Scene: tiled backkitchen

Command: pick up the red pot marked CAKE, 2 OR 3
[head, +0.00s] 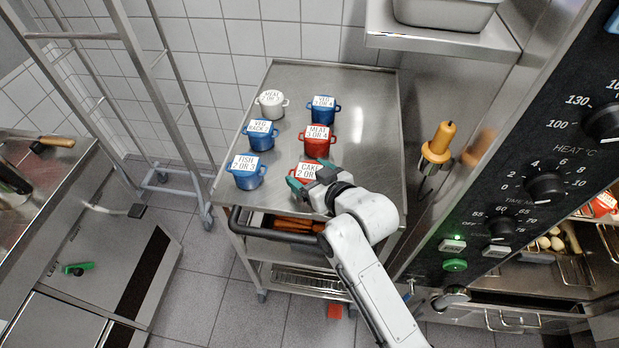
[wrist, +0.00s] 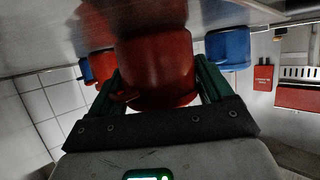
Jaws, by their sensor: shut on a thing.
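The red pot marked CAKE (head: 305,171) is at the near end of the steel trolley top (head: 285,85), its label partly covered by my gripper. My gripper (head: 312,177) is shut on this pot, with one green finger on each side. In the wrist view, the red pot (wrist: 158,62) fills the space between the fingers (wrist: 160,88), one small handle showing at its left. The picture there is upside down, with the steel surface at the top. I cannot tell whether the pot touches that surface or hangs just above it.
A red MEAT pot (head: 318,143) stands close behind. A blue VEG pot (head: 323,111), a white MEAT pot (head: 271,105), another blue VEG pot (head: 261,137) and a blue FISH pot (head: 247,174) share the trolley. An oven (head: 500,190) stands at right.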

